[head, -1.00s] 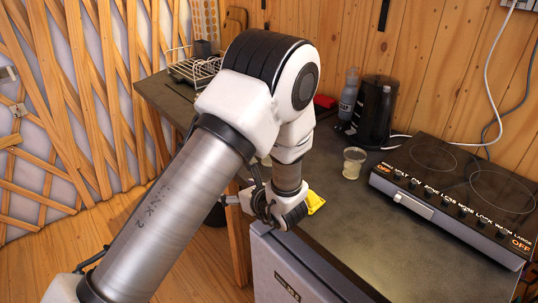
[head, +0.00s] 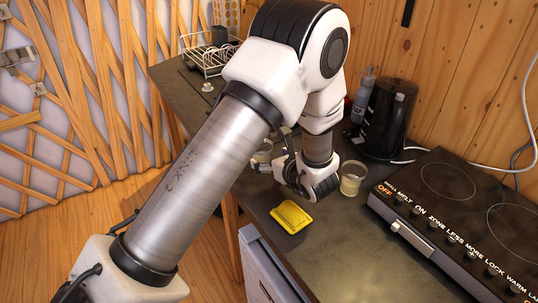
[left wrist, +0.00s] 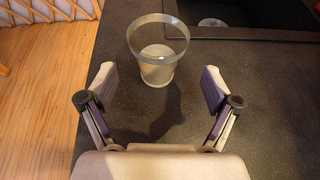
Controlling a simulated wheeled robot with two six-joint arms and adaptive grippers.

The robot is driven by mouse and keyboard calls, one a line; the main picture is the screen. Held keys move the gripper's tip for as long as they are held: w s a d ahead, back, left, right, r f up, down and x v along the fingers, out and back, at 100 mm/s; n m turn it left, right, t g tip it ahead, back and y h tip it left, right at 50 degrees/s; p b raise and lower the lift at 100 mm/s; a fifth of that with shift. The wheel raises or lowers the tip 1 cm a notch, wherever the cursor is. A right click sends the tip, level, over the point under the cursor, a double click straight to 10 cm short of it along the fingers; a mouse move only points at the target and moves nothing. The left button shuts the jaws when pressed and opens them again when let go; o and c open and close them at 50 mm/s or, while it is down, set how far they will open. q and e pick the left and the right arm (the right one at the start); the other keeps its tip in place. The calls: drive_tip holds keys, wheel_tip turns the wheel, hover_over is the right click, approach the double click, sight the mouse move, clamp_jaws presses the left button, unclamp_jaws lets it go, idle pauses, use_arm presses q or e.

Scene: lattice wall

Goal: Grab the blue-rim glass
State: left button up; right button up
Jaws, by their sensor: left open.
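A clear glass (left wrist: 158,66) stands upright on the dark counter in the left wrist view, just ahead of my left gripper (left wrist: 158,85). Its rim looks grey-blue, and its lower part is pale. My left gripper is open and empty, with one finger to each side of the glass's line and not touching it. In the head view this glass (head: 263,151) is partly hidden behind my left gripper (head: 272,160). Another glass (head: 352,178) stands right of the gripper; its rim looks yellowish. My right gripper is not in view.
A yellow cloth or sponge (head: 291,217) lies near the counter's front edge. A black kettle (head: 382,120), a bottle (head: 362,95) and a cooktop (head: 450,220) stand to the right. A wire dish rack (head: 207,55) is at the back left. A dark sink (left wrist: 240,20) lies beyond the glass.

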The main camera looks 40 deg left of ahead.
use_arm(q)
drive_tip(key=a, duration=0.1)
drive_tip(key=a+p, duration=0.1)
drive_tip(key=shift+w+a+f, duration=0.1)
drive_tip(key=shift+a+f, duration=0.25)
drive_tip(key=shift+f, duration=0.05)
drive_tip(key=shift+w+a+f+p, duration=0.65)
drive_tip(key=shift+a+f, duration=0.2)
drive_tip(key=shift+a, duration=0.2)
drive_tip(key=shift+w+a+f, duration=0.15)
drive_tip(key=shift+w, duration=0.05)
drive_tip(key=shift+s, duration=0.2)
drive_tip(key=shift+c, duration=0.6)
drive_tip(key=c, duration=1.3)
drive_tip(key=shift+o, duration=0.2)
